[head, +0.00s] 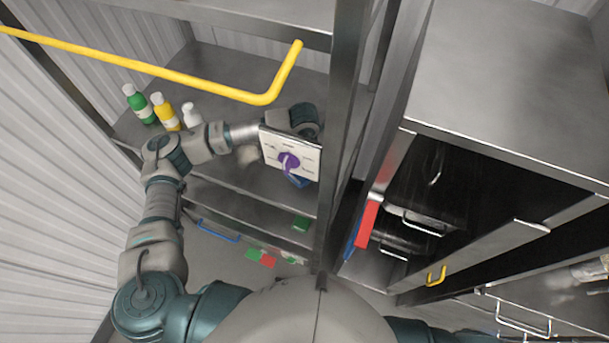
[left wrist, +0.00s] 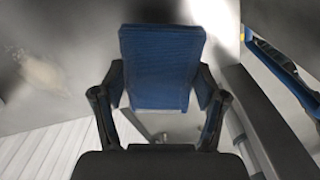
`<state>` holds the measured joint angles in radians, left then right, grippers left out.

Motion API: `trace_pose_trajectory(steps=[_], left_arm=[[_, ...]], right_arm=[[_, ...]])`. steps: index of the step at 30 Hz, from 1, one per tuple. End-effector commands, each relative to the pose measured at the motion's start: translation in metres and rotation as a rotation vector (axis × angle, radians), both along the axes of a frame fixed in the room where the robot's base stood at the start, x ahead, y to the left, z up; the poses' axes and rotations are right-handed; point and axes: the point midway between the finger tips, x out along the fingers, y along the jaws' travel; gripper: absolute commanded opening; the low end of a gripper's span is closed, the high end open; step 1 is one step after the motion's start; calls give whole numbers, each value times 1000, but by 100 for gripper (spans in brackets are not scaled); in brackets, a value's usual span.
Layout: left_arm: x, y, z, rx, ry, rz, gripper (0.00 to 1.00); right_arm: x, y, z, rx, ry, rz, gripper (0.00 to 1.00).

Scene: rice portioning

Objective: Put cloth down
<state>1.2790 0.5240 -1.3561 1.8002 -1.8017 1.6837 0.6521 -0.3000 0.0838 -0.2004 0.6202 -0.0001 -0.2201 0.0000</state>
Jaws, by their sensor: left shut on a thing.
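A blue flat cloth-like piece (left wrist: 160,65) fills the middle of the left wrist view. My left gripper (left wrist: 160,92) is shut on it, with a dark finger at each side. In the head view my left arm reaches in from the left, over the rack's shelf. There the left gripper is mostly hidden behind a white panel with a purple knob (head: 289,158). A small blue part shows under the panel (head: 298,181), and I cannot tell whether it is the cloth. My right gripper is out of view.
Green, yellow and white bottles (head: 165,112) stand on the shelf at the left. A yellow rail (head: 150,68) crosses the rack above. A metal post (head: 340,130) stands to the right, then a cabinet (head: 510,80).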

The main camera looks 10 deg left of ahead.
Motion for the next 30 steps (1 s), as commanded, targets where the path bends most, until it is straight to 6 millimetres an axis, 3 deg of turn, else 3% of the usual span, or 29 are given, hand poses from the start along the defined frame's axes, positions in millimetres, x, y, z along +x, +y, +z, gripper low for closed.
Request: trace_pose_trajectory(steps=[6, 13, 23, 24, 26, 30], left_arm=[[0, 2, -22, 0, 1, 0, 39], [0, 0, -52, 1, 1, -2, 39], [0, 0, -58, 1, -1, -3, 39], [0, 0, -57, 1, -1, -3, 82], [0, 1, -56, 1, -1, -3, 97], [0, 1, -56, 0, -1, -3, 97]], right_arm=[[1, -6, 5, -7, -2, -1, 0], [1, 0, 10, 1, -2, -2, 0], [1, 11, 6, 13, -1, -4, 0], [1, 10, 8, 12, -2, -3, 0], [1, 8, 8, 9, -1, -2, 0], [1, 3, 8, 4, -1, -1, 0]])
